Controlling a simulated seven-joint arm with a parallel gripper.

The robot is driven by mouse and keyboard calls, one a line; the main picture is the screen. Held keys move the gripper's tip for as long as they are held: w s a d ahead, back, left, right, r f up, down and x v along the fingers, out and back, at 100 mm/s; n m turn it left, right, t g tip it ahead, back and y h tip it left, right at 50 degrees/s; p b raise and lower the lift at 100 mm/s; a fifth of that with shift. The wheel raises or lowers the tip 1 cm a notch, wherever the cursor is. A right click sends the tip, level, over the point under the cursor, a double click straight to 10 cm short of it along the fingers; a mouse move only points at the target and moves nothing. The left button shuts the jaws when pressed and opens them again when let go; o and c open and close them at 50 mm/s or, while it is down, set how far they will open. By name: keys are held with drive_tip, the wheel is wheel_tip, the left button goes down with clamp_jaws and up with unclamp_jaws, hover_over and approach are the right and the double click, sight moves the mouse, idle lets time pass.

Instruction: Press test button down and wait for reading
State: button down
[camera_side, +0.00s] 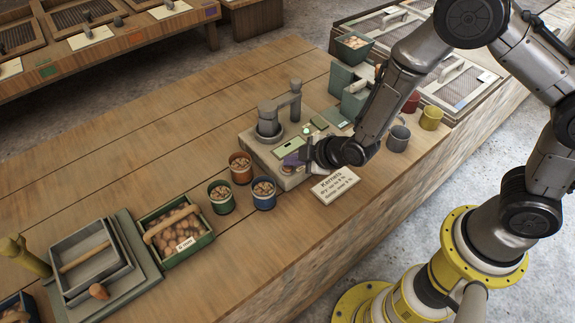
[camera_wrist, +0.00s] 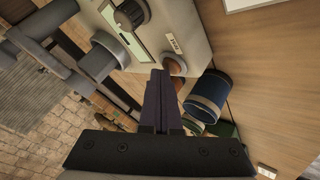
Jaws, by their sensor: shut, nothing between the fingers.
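The grey tester (camera_side: 263,151) stands on the bench, with a pale green display strip (camera_side: 289,147), a cylindrical cup and an upright post. It also shows in the wrist view (camera_wrist: 185,22). There, a round brownish-orange spot (camera_wrist: 174,65) lies beside a small white label, just past my fingertips; it looks like the test button, partly hidden by the fingers. My gripper (camera_wrist: 160,75) is shut and empty, its dark fingers pointing at the tester's face. In the side view my gripper (camera_side: 306,152) is low over the tester's near right side. Contact with the button cannot be told.
Red (camera_side: 240,167), green (camera_side: 221,197) and blue (camera_side: 263,194) cups of kernels stand left of the tester. A white sign (camera_side: 335,186) lies in front. A grey mug (camera_side: 398,138) stands right.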

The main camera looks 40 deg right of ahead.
drive_tip(key=shift+r, duration=0.65)
wheel_tip(320, 180, up, 5)
idle(0.5)
idle(0.4)
